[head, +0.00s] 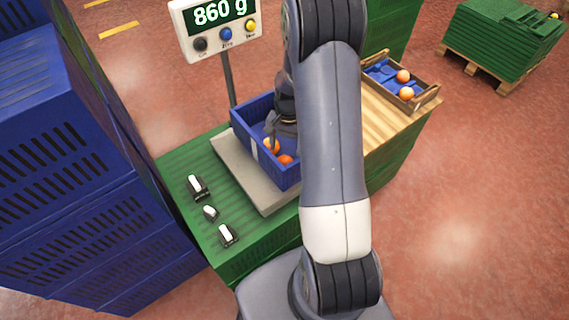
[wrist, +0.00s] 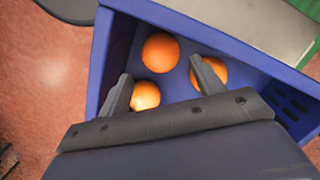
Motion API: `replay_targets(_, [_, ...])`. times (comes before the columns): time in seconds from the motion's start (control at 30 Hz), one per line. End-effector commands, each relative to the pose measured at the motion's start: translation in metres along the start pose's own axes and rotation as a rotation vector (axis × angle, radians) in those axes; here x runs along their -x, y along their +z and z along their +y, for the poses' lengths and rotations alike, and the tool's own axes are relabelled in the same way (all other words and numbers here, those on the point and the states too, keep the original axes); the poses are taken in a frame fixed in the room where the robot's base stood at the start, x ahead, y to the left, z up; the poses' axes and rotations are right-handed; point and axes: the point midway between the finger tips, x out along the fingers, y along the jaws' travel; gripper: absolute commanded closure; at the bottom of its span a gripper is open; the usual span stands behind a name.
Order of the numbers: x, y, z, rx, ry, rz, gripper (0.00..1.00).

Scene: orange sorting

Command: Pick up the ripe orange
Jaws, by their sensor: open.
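A blue crate (head: 288,178) holds oranges. In the wrist view the crate (wrist: 103,48) shows three: one orange (wrist: 160,52) ahead of the fingertips, one (wrist: 146,95) beside the left finger, and one (wrist: 216,72) partly behind the right finger. In the head view a paler orange (head: 271,147) and a redder one (head: 286,160) show; the rest is hidden. My gripper (wrist: 160,67) is open, its fingers spread over the crate with nothing held. It also shows in the head view (head: 277,137), reaching into the crate.
A wooden tray (head: 432,97) with two oranges (head: 403,76) (head: 406,93) lies at the right. Tall blue crates (head: 70,160) stand close on the left. Small switches (head: 210,213) sit in front.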

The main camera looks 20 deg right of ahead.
Motion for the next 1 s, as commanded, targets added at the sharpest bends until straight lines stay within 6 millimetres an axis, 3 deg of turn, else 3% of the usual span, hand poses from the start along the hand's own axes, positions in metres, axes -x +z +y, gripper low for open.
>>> replay_targets(0.33, [-0.045, 0.003, -0.001, 0.0, 0.002, -0.003, 0.36])
replay_targets(0.67, [-0.052, 0.002, -0.001, -0.001, 0.0, 0.0, 0.36])
replay_targets(1.0, [-0.052, 0.002, -0.001, -0.001, 0.0, 0.0, 0.64])
